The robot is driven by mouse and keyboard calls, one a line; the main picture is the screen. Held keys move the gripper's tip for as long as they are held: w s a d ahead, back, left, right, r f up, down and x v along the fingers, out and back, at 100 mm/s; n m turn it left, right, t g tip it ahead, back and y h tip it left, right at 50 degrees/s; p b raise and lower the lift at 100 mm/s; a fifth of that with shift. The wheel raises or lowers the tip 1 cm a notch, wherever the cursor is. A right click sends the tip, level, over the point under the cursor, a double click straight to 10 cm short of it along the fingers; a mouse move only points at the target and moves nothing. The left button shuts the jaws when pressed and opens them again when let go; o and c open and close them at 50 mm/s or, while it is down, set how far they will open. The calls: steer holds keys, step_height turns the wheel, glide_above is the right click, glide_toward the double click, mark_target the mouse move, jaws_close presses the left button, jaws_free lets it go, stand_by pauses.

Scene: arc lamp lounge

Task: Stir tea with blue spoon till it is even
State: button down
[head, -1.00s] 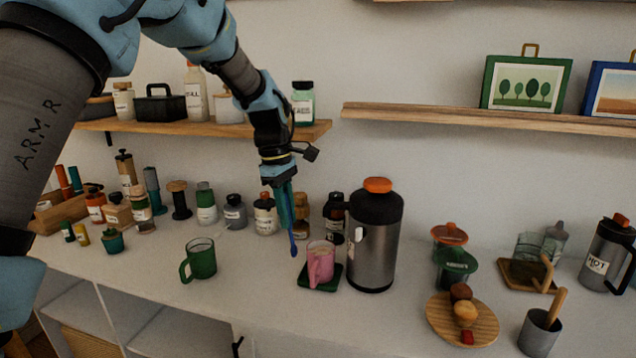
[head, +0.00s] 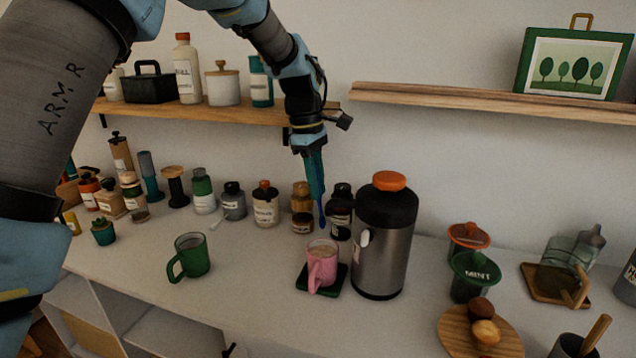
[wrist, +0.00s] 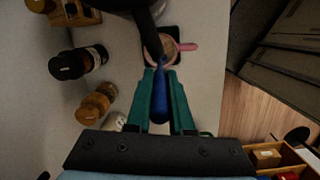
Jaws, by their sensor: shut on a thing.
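My gripper (head: 314,180) is shut on the blue spoon (head: 322,219), which points down with its lower end just above the pink mug. The spoon also shows between the teal fingers in the wrist view (wrist: 160,98). The pink mug (head: 319,270) stands on a dark green coaster (head: 337,288) and holds light brown tea (head: 322,252). In the wrist view, the mug (wrist: 166,60) lies just beyond the fingertips, partly covered by the spoon. I cannot tell whether the tea is even in colour.
A steel flask with an orange cap (head: 384,250) stands close to the right of the mug. A green mug (head: 190,257) stands to the left, with free counter between. Several jars line the wall behind, and a wooden shelf (head: 215,113) hangs above.

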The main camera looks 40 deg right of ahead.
steer(key=shift+f+b, duration=1.95)
steer(key=shift+f, duration=0.45)
step_height(320, 180, down, 7)
steer(key=b, duration=0.2)
steer(key=shift+b, duration=0.35)
